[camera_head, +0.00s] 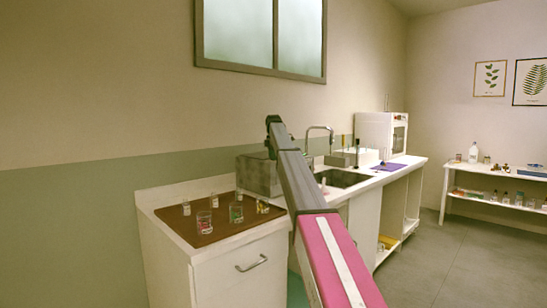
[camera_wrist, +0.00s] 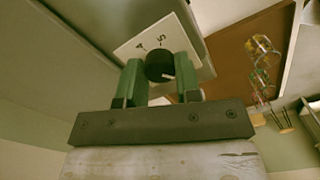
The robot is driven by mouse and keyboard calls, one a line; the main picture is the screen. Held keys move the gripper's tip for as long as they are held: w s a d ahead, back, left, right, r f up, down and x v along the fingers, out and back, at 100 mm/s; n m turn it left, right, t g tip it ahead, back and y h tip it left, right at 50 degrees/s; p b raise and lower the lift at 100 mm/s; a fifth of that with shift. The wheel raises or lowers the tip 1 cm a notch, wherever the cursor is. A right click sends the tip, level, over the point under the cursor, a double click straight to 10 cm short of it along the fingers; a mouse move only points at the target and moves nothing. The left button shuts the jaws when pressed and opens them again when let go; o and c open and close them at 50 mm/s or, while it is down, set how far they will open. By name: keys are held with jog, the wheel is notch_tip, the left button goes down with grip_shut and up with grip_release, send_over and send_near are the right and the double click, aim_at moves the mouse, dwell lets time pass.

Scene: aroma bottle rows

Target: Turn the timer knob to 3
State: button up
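The timer knob (camera_wrist: 158,62) is a round black knob with a short white mark pointing to the lower right in the wrist view. It sits on a white dial plate (camera_wrist: 128,50) on a grey surface. Digits that look like 4 and 5 show above the knob; the rest of the dial is hidden. My gripper (camera_wrist: 159,73) has its two green fingers spread, one on each side of the knob, with small gaps; contact cannot be told. In the head view, a grey box (camera_head: 252,177) stands on the counter, partly hidden behind my arm, and the knob is not visible.
A brown tray (camera_head: 177,221) with several small glasses and bottles lies on the counter, just left of my arm. A sink (camera_head: 343,178) and a white appliance (camera_head: 375,133) are farther right. A wall rises behind the counter.

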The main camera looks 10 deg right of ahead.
jog(key=shift+m, duration=0.3)
jog(key=m, duration=0.3)
jog(key=shift+m, duration=0.4)
jog(key=m, duration=1)
jog(key=shift+m, duration=0.4)
jog(key=m, duration=1)
jog(key=shift+m, duration=2.2)
